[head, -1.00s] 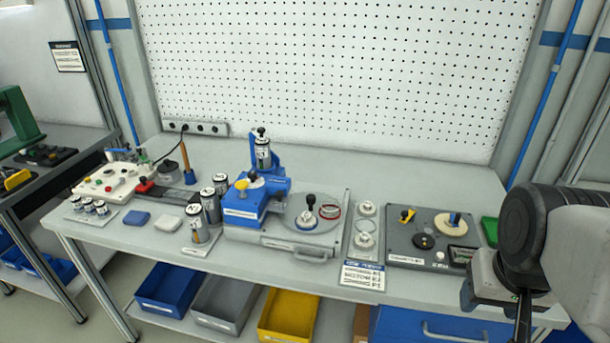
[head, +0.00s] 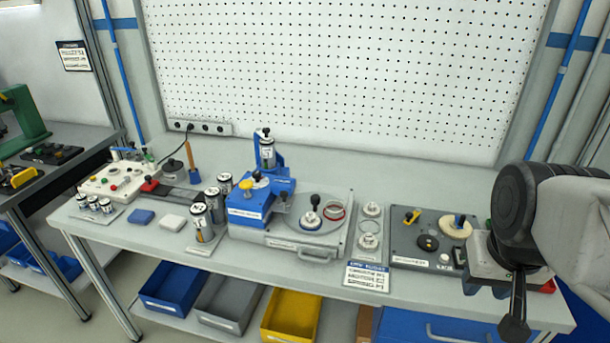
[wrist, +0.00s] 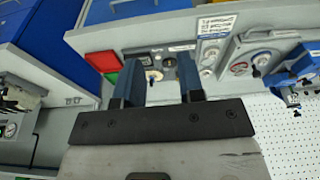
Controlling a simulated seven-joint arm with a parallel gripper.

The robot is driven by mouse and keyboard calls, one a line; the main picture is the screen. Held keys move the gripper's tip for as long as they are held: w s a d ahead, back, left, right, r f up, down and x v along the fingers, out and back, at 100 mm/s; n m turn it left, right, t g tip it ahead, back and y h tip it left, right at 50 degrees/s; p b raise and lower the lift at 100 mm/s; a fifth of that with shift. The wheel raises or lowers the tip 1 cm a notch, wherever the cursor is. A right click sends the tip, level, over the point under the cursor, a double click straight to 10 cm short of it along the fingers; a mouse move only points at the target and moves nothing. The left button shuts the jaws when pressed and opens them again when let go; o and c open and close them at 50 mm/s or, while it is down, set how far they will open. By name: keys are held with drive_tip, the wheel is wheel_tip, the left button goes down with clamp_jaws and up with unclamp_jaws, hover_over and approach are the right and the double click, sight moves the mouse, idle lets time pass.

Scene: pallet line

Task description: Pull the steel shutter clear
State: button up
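The blue and grey machine (head: 262,205) stands at the middle of the bench. Its flat grey steel top (head: 290,237) carries a black-knobbed disc (head: 312,217) and a red-rimmed round opening (head: 333,211). A bar handle (head: 315,257) is on its front face. I cannot tell for certain which steel part is the shutter. My gripper (wrist: 160,60) shows two blue fingers apart with nothing between them in the wrist view. In the head view it hangs over the bench's right end, well away from the machine, with its fingers not clearly seen.
A dark control panel (head: 408,246) lies right of the machine, partly hidden by my arm. A small plate with round parts (head: 369,248) and a printed card (head: 366,277) lie between them. Metal canisters (head: 201,222) stand left of the machine. Red (wrist: 101,61) and green pads lie at the bench end.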

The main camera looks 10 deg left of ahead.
drive_tip(key=w+a+r+n, duration=0.2)
drive_tip(key=w+a+r, duration=0.1)
drive_tip(key=w+a, duration=0.55)
drive_tip(key=n+g, duration=0.3)
drive_tip(key=n, duration=0.3)
hover_over(284, 192)
drive_tip(key=f, duration=0.6)
drive_tip(key=shift+s+d+f, duration=0.2)
drive_tip(key=shift+d+f, duration=0.2)
drive_tip(key=shift+w+a+f+n, duration=0.1)
drive_tip(key=shift+a+n, duration=0.2)
drive_tip(key=shift+a, duration=0.1)
drive_tip(key=shift+f, duration=0.1)
drive_tip(key=shift+f, duration=3.8)
